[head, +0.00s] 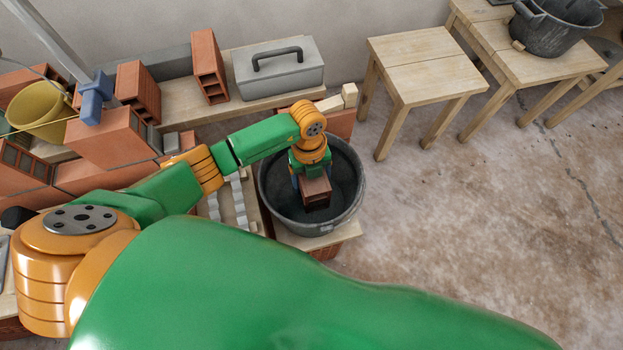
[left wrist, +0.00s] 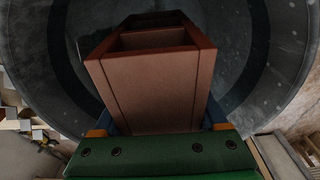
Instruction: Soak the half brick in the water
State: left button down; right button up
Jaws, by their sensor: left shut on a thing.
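The half brick (head: 316,194) is a reddish-brown hollow block. My left gripper (head: 311,180) is shut on it and points down into a dark grey bucket (head: 347,216). In the left wrist view the half brick (left wrist: 153,92) has its open cells facing away from the gripper, with the bucket wall (left wrist: 293,62) around it. The brick is inside the bucket's opening, apart from its walls. The bucket's inside is dark, and I cannot tell whether the brick's lower end touches the water. My right gripper is not in view.
The bucket stands on a low wooden board (head: 345,233). Behind are a grey toolbox (head: 290,78) and hollow bricks (head: 207,62). A yellow bucket (head: 38,108) is at left. A wooden stool (head: 425,62) and another dark bucket (head: 553,30) are at right. The right floor is free.

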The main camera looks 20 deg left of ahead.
pick_arm(q)
notch_tip(320, 180, up, 11)
jog(key=p, duration=1.1)
jog(key=shift+r, duration=0.1)
notch_tip(320, 180, up, 4)
jog(key=p, duration=0.4)
jog(key=shift+r, duration=0.15)
jog(key=shift+f, duration=0.2)
